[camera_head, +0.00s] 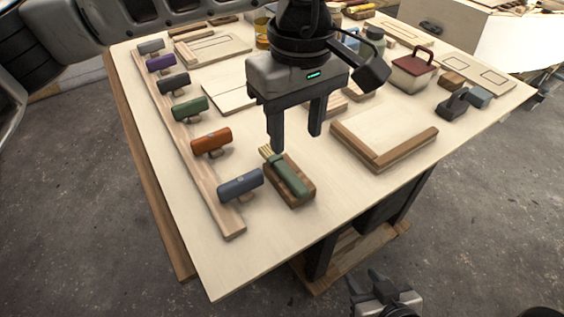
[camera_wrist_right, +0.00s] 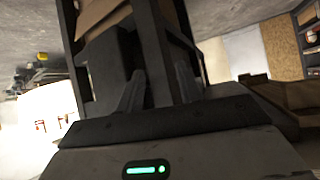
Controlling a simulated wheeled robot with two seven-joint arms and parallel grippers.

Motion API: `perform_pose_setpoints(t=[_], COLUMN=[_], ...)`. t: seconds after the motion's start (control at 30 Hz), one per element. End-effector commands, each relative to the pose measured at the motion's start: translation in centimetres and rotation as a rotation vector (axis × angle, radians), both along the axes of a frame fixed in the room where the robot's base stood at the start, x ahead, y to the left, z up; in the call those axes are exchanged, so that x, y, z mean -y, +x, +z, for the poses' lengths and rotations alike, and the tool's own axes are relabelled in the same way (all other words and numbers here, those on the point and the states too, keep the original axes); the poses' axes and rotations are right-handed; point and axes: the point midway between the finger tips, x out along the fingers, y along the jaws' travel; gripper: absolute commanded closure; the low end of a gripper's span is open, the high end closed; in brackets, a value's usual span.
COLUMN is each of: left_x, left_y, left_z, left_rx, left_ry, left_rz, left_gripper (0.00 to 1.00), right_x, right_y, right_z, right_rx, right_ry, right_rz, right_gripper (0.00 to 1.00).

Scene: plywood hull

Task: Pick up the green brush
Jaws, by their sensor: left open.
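The green brush (camera_head: 291,178) lies in a small brown wooden tray (camera_head: 300,201) near the front of the plywood table, its pale bristles toward the back left. My left gripper (camera_head: 296,142) points down above and just behind the brush, fingers apart with nothing between them. The left fingertip appears close to the bristle end; the exact height gap cannot be told. My right gripper (camera_head: 366,279) is low beyond the table's front edge, far from the brush. Its two fingers also show apart and empty in the right wrist view (camera_wrist_right: 158,80).
A wooden rail (camera_head: 234,226) with several coloured handles runs along the table's left side; its blue-grey handle (camera_head: 240,183) is close to the tray. A raised wooden frame (camera_head: 404,149) lies to the right. A red-lidded box (camera_head: 411,74) stands behind. The front table corner is clear.

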Motion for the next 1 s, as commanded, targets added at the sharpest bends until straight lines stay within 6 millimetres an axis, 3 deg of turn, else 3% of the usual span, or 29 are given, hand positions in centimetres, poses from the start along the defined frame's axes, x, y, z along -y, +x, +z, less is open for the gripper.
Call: perform_pose_setpoints(t=[0.13, 0.43, 0.7, 1.0], left_x=[0.0, 0.0, 0.0, 0.1], left_y=[-0.1, -0.2, -0.4, -0.4], left_z=[-2.6, -4.9, -8.7, -9.3], left_rx=[-0.004, -0.004, -0.003, -0.001], left_ry=[0.001, -0.002, -0.002, -0.003], left_rz=[0.001, 0.001, 0.002, 0.001], left_gripper=[0.55, 0.55, 0.55, 0.55], right_x=[0.0, 0.1, 0.4, 0.5], right_y=[-0.2, -0.4, -0.1, 0.1], right_z=[0.1, 0.2, 0.9, 0.7], right_rx=[-0.005, -0.014, -0.004, -0.005], right_ry=[-0.003, -0.007, -0.013, -0.015], right_rz=[0.000, 0.001, -0.002, -0.005], right_gripper=[0.64, 0.64, 0.64, 0.64])
